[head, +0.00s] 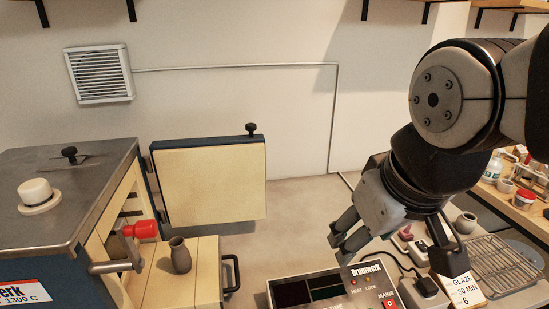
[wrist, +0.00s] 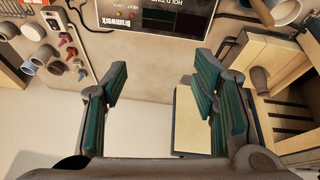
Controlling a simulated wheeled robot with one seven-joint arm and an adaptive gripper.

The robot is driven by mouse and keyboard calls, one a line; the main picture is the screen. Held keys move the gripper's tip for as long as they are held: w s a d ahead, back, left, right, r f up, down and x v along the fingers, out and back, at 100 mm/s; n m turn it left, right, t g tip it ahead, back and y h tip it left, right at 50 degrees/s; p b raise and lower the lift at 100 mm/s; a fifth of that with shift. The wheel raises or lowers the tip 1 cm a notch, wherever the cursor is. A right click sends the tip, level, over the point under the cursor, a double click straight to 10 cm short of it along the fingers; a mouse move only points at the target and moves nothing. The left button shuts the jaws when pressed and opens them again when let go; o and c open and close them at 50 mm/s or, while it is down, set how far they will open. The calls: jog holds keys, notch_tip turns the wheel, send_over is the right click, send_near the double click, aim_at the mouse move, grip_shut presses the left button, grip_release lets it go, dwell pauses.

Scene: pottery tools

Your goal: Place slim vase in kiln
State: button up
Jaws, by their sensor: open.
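A dark, slim vase (head: 180,255) stands upright on a cream pull-out shelf (head: 205,268) in front of the kiln (head: 60,200). The vase also shows in the wrist view (wrist: 260,80) at the right. The kiln door (head: 208,180) stands open, with its cream inner face showing. My gripper (head: 400,258) is open and empty, to the right of the vase and well apart from it, above the area by the control box. In the wrist view the space between its fingers (wrist: 162,80) is clear.
A GLAZE card (head: 464,282), a wire rack (head: 500,265) and a small pot (head: 465,223) are at the right. A red-tipped handle (head: 140,230) sticks out by the kiln opening.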

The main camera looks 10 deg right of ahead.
jog(key=s, duration=0.1)
jog(key=s+d+m, duration=0.2)
jog(key=shift+s+f, duration=0.15)
jog(key=shift+s, duration=0.2)
dwell(1.0)
